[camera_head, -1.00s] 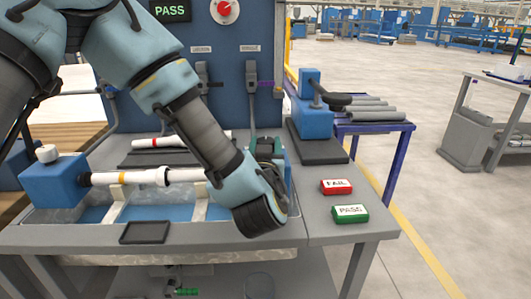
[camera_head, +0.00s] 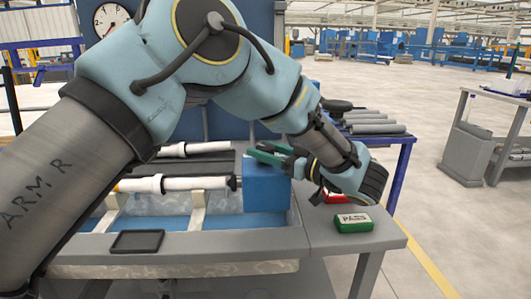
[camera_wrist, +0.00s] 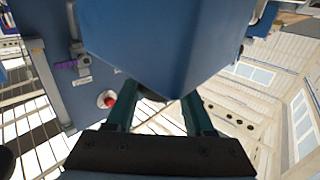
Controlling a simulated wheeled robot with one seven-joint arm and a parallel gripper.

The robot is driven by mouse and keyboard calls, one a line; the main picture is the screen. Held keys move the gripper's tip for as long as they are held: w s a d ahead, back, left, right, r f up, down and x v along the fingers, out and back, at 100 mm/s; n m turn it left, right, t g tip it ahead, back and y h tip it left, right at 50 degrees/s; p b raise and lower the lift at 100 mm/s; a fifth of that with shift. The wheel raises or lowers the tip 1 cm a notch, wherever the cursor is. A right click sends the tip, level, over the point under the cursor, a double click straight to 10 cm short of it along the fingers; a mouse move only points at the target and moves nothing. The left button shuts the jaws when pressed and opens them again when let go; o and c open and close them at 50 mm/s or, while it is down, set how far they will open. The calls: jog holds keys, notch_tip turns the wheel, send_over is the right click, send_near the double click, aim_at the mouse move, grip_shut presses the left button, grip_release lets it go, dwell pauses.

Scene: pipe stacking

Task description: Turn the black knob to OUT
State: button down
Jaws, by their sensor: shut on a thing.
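My gripper (camera_head: 268,152) has its green fingers at the top of the blue block (camera_head: 265,186) at the right end of the water trough. The fingers reach in from the right, and the wrist is right of the block. The wrist view shows the fingers (camera_wrist: 158,110) with the blue block (camera_wrist: 160,45) filling the upper middle and covering their tips. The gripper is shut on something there. The black knob itself is hidden by the fingers and block, and its setting and any OUT mark cannot be read.
A white pipe (camera_head: 180,183) lies over the trough, left of the block. Another pipe (camera_head: 195,148) lies behind it. A green PASS button (camera_head: 353,222) and a partly hidden red button (camera_head: 335,197) sit below my wrist. A black tray (camera_head: 137,241) is at the front.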

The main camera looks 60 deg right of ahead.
jog(key=n+y, duration=0.1)
jog(key=n+y+p, duration=0.1)
jog(key=y, duration=0.1)
jog(key=n+y, duration=0.1)
jog(key=y, duration=0.1)
jog(key=shift+d+r, duration=0.1)
jog(key=shift+r, duration=0.15)
jog(key=shift+n+g+y+p, duration=0.5)
jog(key=shift+n+y+p, duration=0.55)
jog(key=shift+y, duration=0.45)
jog(key=shift+w+f+n+y, duration=0.1)
jog(key=shift+w+n+y, duration=0.05)
jog(key=shift+n+y, duration=0.2)
jog(key=shift+c, duration=1.4)
grip_release()
jog(key=shift+f, duration=0.1)
